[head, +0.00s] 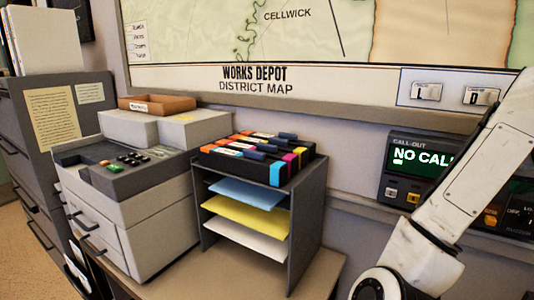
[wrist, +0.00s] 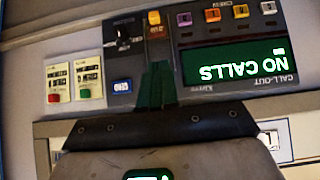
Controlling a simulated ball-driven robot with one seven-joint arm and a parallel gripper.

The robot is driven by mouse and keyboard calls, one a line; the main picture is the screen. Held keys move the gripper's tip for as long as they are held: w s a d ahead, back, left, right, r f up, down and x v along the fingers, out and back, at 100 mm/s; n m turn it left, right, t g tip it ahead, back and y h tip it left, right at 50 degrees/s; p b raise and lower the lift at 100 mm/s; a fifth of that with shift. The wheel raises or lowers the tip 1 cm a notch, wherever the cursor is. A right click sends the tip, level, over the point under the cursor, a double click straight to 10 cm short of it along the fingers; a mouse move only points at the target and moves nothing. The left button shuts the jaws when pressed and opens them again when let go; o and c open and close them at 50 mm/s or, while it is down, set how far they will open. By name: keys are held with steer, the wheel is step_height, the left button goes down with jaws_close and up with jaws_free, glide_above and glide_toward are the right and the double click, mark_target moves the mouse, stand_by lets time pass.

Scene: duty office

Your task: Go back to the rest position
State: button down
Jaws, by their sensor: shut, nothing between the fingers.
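My gripper (wrist: 156,85) shows in the wrist view as dark, narrow fingers pressed together, with nothing between them. They are in front of the call-out panel (wrist: 215,90), which appears upside down there, with a green "NO CALLS" display (wrist: 235,62). I cannot tell whether the fingertips touch the panel. In the head view my white arm (head: 475,170) rises on the right and covers part of the call-out panel (head: 400,190). The gripper itself is outside the head view.
A brown tray (head: 157,104) sits on top of that. A filing cabinet (head: 40,165) is at the left. A wall map (head: 300,30) hangs behind.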

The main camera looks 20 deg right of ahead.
steer(key=a+f+n+y+p, duration=0.15)
steer(key=a+f, duration=0.25)
steer(key=f, duration=0.5)
steer(key=s+a+f+n+g, duration=0.1)
steer(key=a+f+n, duration=0.3)
steer(key=f, duration=0.5)
steer(key=a+f+n+y+p, duration=0.1)
steer(key=a+f, duration=0.4)
steer(key=f, duration=0.4)
steer(key=s+a+f+n+g+y+p, duration=0.1)
steer(key=s+a+f+n+g+y, duration=0.2)
steer(key=s+a+f, duration=1.2)
steer(key=s+a+g+y, duration=0.1)
steer(key=s, duration=0.2)
steer(key=shift+s+a+f, duration=0.2)
